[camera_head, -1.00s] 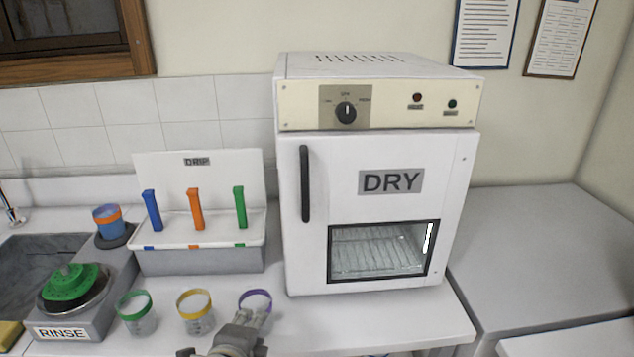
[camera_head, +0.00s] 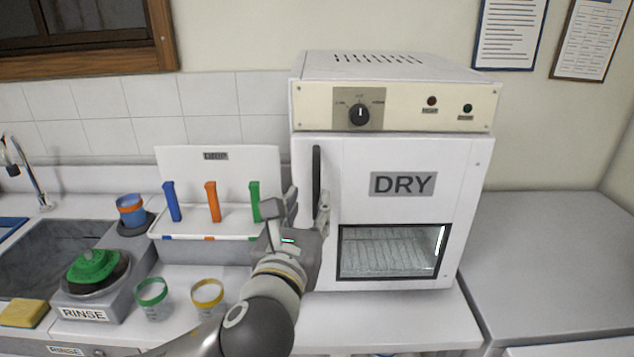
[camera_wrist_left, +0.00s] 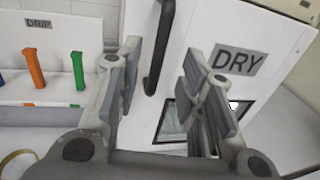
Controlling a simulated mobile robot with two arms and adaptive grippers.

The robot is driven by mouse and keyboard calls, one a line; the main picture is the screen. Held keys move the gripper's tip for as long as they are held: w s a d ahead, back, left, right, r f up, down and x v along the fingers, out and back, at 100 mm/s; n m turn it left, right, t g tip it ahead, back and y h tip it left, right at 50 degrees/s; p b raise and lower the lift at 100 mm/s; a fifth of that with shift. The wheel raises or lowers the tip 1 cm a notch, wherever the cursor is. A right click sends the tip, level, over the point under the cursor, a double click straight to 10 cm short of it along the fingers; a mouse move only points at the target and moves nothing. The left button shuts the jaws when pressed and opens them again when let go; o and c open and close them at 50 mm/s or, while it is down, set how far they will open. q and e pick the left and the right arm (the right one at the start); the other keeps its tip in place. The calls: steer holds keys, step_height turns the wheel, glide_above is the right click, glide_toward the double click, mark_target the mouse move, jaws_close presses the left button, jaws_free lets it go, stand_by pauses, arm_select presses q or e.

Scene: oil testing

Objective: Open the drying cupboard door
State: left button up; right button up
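The drying cupboard (camera_head: 455,215) is a white box with a cream control panel. Its door (camera_head: 400,155) is shut and carries a DRY label and a small window. A black vertical handle (camera_head: 316,172) runs along the door's left side. My left gripper (camera_head: 307,205) is open in front of the lower part of the handle. In the left wrist view the handle (camera_wrist_left: 158,50) shows between and beyond the two open fingers (camera_wrist_left: 165,85), with no visible contact. My right gripper is not in view.
Left of the cupboard stands a white DRIP rack (camera_head: 215,160) with coloured uprights, near my left gripper. Jars with green (camera_head: 151,294) and yellow (camera_head: 207,295) rims stand on the counter in front. The grey counter to the right (camera_head: 540,235) is clear.

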mark_target(316, 188)
arm_select(q)
steer(key=w, duration=0.2)
steer(key=w+d+p, duration=0.1)
steer(key=w, duration=0.4)
steer(key=shift+w+d, duration=0.25)
steer(key=shift+w, duration=0.1)
jaws_close()
